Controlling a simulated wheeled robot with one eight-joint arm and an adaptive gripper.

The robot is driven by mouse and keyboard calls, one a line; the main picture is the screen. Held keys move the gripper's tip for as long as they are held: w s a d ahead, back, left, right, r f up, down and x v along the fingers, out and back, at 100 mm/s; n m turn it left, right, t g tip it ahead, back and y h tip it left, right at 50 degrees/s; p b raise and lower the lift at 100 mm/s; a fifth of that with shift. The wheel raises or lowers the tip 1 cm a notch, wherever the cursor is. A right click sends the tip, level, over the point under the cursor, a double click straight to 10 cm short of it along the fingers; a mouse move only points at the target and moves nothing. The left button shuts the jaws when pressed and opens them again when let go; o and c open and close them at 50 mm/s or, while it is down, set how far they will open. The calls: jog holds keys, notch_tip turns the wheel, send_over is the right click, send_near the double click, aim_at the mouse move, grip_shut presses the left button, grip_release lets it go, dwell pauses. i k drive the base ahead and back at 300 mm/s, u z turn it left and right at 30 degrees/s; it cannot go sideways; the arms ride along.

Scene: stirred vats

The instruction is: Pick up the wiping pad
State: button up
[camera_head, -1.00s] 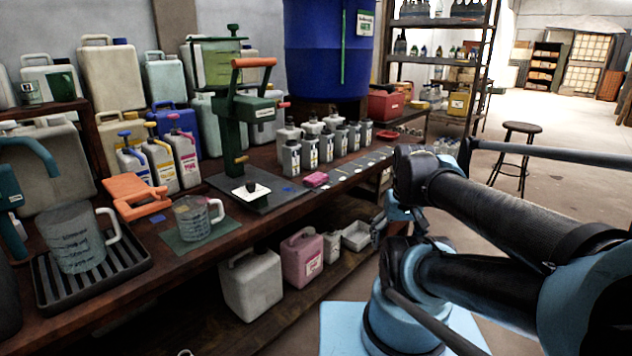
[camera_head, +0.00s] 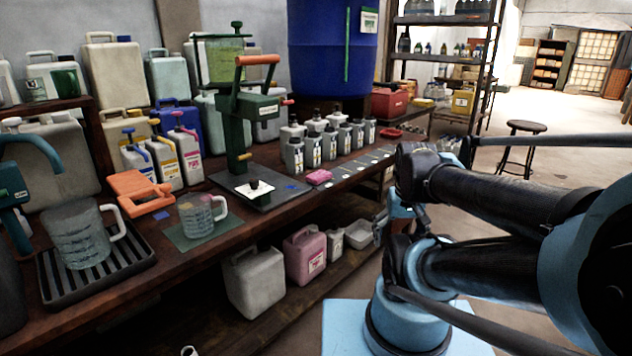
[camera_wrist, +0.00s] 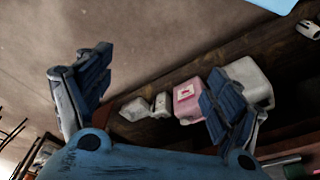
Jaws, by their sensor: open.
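A small pink pad (camera_head: 319,177), which looks like the wiping pad, lies flat on the wooden workbench (camera_head: 215,255), near its front edge and right of the green press. My gripper (camera_wrist: 160,85) is open and empty in the wrist view, its two dark-padded fingers spread wide. It points down past the bench at the floor and the lower shelf. The pink pad cannot be made out in the wrist view. In the head view my arm stands right of the bench, apart from the pad, and the fingers cannot be made out clearly.
The green press (camera_head: 243,120) with its orange handle stands left of the pad. Several grey bottles (camera_head: 312,150) stand in rows behind it. A measuring jug (camera_head: 197,216) is farther left. A pink canister (camera_head: 305,255) and a white canister (camera_head: 255,285) sit on the lower shelf.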

aim_at(321, 176)
jog(key=z, duration=1.5)
jog(key=k, duration=1.5)
jog(key=u, duration=1.35)
jog(key=i, duration=1)
